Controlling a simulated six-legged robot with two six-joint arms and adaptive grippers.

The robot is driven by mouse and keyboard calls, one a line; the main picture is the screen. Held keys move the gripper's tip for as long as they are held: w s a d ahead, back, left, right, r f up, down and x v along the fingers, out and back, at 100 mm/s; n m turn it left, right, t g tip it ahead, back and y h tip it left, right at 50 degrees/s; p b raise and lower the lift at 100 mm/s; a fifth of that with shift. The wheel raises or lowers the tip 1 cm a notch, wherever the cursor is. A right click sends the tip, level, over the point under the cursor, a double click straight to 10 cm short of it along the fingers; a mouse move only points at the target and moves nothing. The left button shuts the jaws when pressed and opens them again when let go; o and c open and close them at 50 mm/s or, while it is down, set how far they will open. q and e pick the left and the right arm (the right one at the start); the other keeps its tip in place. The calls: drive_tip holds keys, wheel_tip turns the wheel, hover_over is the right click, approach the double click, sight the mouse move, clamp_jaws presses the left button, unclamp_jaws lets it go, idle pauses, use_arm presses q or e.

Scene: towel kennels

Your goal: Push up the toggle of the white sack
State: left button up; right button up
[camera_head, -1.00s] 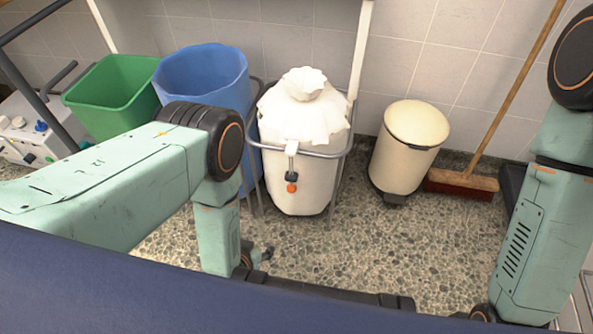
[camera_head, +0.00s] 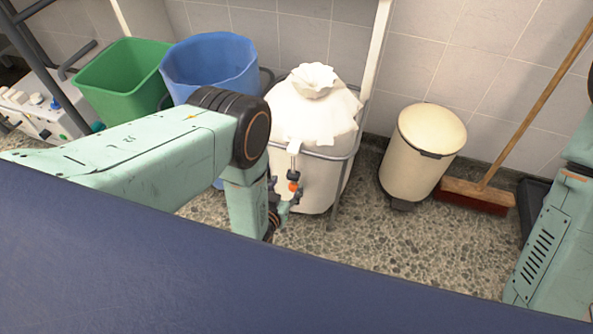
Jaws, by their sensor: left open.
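The white sack (camera_head: 310,118) hangs in a grey metal frame against the wall, its top gathered into a ruffled neck. My left forearm hides the sack's lower left side. My right gripper is out of view; only part of my right arm shows at the right edge.
A blue bin (camera_head: 208,65) and a green bin (camera_head: 122,78) stand left of the sack. A cream pedal bin (camera_head: 420,155) and a broom (camera_head: 475,194) stand to the right. A dark blue surface (camera_head: 200,270) fills the foreground. Speckled floor is clear before the pedal bin.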

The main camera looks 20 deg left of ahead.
sight(293, 173)
use_arm(q)
drive_tip(key=b+x, duration=0.2)
drive_tip(key=x, duration=0.3)
drive_tip(key=shift+f, duration=0.1)
drive_tip(key=shift+b+x, duration=0.85)
drive_tip(key=shift+x, duration=0.4)
drive_tip(key=shift+c, duration=0.3)
clamp_jaws()
